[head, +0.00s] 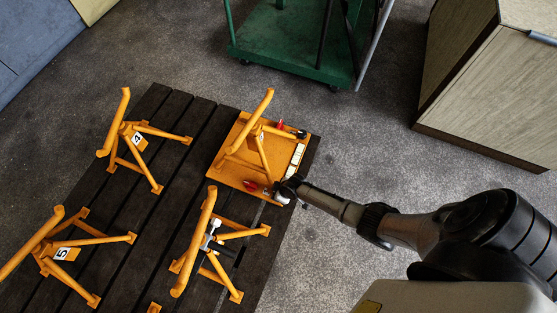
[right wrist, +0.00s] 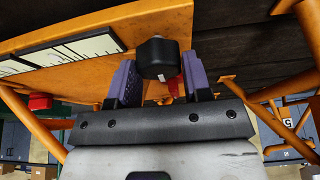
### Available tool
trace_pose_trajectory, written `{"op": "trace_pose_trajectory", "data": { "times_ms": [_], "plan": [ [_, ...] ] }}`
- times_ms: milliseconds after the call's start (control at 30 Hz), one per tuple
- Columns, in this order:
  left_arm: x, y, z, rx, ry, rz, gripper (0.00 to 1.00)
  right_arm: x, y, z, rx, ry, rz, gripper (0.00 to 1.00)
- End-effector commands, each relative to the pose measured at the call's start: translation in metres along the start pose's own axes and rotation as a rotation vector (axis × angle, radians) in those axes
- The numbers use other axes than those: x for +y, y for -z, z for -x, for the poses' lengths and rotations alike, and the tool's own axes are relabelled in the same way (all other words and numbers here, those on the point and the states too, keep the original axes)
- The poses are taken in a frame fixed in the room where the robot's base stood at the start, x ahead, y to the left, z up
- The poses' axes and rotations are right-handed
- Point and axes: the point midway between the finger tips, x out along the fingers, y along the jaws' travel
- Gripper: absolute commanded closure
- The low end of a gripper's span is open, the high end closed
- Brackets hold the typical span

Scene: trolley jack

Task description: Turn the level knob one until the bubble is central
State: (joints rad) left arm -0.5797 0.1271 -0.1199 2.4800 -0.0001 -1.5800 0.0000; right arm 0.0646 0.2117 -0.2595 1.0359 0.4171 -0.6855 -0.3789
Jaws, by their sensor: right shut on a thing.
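An orange plate (head: 228,172) carries an orange stand (head: 262,110) on the dark slatted pallet. A white level strip (head: 297,155) runs along the plate's right edge; its bubble cannot be made out. A black knob (head: 300,134) is at the plate's far right corner. My right gripper (head: 284,190) reaches the near right corner. In the right wrist view its purple fingers (right wrist: 158,82) are shut on another black knob (right wrist: 157,58). The marked white strip (right wrist: 62,52) lies left of it on the plate's orange face (right wrist: 100,25). My left gripper is not in view.
Several orange stands share the pallet (head: 120,225): number 4 (head: 133,130) at the back left, number 5 (head: 62,245) at front left, another (head: 205,235) close below the plate. A green trolley (head: 290,45) and wooden cabinet (head: 490,95) stand behind. Bare floor (head: 370,130) lies right.

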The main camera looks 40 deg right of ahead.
Motion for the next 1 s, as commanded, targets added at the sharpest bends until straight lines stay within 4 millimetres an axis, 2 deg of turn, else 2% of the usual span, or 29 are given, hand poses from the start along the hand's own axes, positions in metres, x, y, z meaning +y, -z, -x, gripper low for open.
{"op": "trace_pose_trajectory", "data": {
  "times_ms": [167,500,1000],
  "plan": [
    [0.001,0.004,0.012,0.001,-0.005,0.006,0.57,-0.001,0.001,0.003,-0.001,-0.027,-0.069,0.79],
    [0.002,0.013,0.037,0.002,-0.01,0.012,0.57,-0.003,0.001,0.003,-0.002,-0.131,-0.325,0.79],
    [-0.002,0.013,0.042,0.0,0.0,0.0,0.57,-0.003,0.001,-0.001,-0.001,-0.26,-0.633,0.79]
  ]
}}
